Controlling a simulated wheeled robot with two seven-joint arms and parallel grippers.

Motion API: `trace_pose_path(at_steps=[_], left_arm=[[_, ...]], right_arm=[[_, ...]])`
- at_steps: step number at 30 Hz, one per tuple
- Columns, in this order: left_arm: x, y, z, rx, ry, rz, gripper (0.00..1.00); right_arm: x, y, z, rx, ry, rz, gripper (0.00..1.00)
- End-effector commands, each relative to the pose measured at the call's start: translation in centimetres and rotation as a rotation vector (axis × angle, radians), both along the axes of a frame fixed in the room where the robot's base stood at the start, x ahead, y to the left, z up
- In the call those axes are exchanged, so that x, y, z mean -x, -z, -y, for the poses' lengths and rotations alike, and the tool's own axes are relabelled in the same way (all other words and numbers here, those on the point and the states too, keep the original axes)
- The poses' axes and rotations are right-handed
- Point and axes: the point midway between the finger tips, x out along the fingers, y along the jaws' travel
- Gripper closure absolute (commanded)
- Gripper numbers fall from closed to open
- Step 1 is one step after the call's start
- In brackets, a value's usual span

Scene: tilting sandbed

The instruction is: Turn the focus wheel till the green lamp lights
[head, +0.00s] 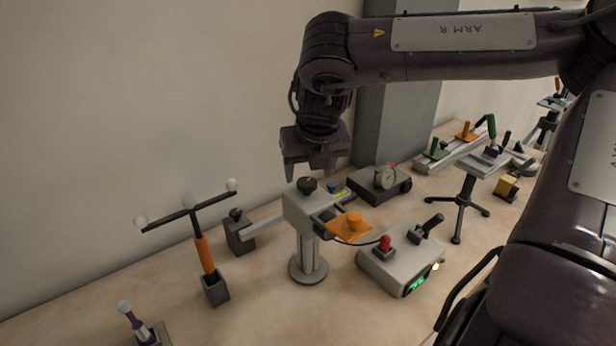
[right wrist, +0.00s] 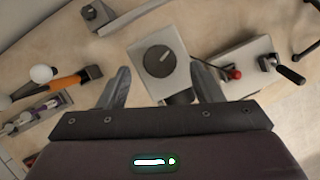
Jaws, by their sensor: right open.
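A black round knob (head: 307,185), which looks like the focus wheel, sits on top of a grey instrument head (head: 302,207) on a round-footed post. It also shows in the right wrist view (right wrist: 159,61) with a pale line across its top. My right gripper (head: 318,168) points down just above the instrument head, open and empty. In the right wrist view its fingers (right wrist: 163,88) stand apart on either side, with the knob ahead of them, untouched. I cannot pick out a green lamp on the instrument. My left gripper is not in view.
A control box (head: 382,266) with a red knob, black lever and green digits stands at right. An orange plate (head: 349,226) juts from the instrument. A dial gauge (head: 386,177) is behind it. An orange-stemmed stand (head: 204,254) with white balls is at left.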

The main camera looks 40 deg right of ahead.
Motion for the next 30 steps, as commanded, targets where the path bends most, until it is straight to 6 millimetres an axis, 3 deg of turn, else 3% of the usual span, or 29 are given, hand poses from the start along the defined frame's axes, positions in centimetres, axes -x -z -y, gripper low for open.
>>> trace_pose_path(at_steps=[3,9,30], left_arm=[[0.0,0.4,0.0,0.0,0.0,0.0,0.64],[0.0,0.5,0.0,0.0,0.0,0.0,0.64],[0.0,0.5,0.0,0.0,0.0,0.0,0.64]], right_arm=[[0.7,-2.0,-0.4,0.002,-0.001,0.005,0.41],[1.4,-4.1,-0.8,0.002,-0.002,0.001,0.41],[1.6,-4.5,-0.9,0.0,-0.001,0.0,0.41]])
